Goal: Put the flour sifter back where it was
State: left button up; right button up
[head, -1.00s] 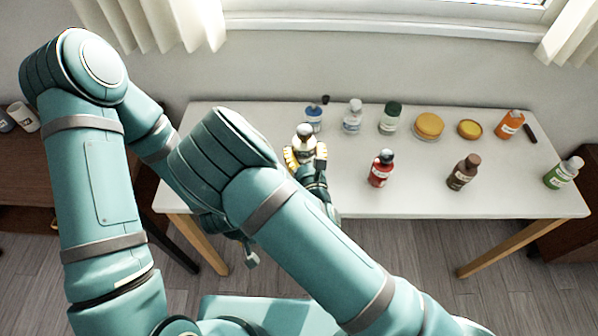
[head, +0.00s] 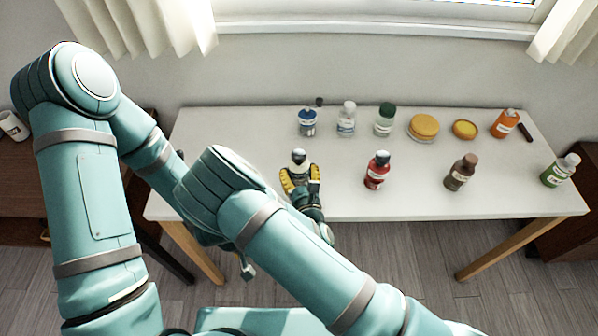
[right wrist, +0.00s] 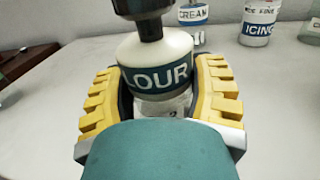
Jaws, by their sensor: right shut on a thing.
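The flour sifter (head: 298,159), a pale bottle with a dark top, is in my right gripper (head: 300,180) over the front left part of the white table. In the right wrist view the sifter (right wrist: 155,62) shows a dark band with the letters "LOUR" and stands upright between the two yellow-padded fingers of the right gripper (right wrist: 160,95). Its base is hidden, so I cannot tell if it touches the table. My left gripper is mostly hidden behind my arms; only a small end piece (head: 247,268) shows, and its state is unclear.
Behind the sifter stand a blue-labelled cream bottle (head: 307,123), an icing bottle (head: 346,120) and a green-capped bottle (head: 384,120). A red bottle (head: 377,171) and a brown bottle (head: 460,172) stand to the right. The white table (head: 420,200) is bare between them.

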aim_at(301, 180)
jog(key=shift+f, duration=0.4)
jog(key=shift+s+f, duration=0.15)
jog(key=o, duration=1.2)
jog(key=shift+f, duration=0.2)
jog(key=shift+s, duration=0.1)
jog(key=shift+r, duration=0.6)
jog(key=s, duration=0.2)
jog(key=s+d, duration=0.1)
jog(key=s, duration=0.4)
jog(key=shift+d+r+p, duration=0.2)
jog(key=shift+d+p, duration=0.05)
jog(key=shift+p, duration=0.1)
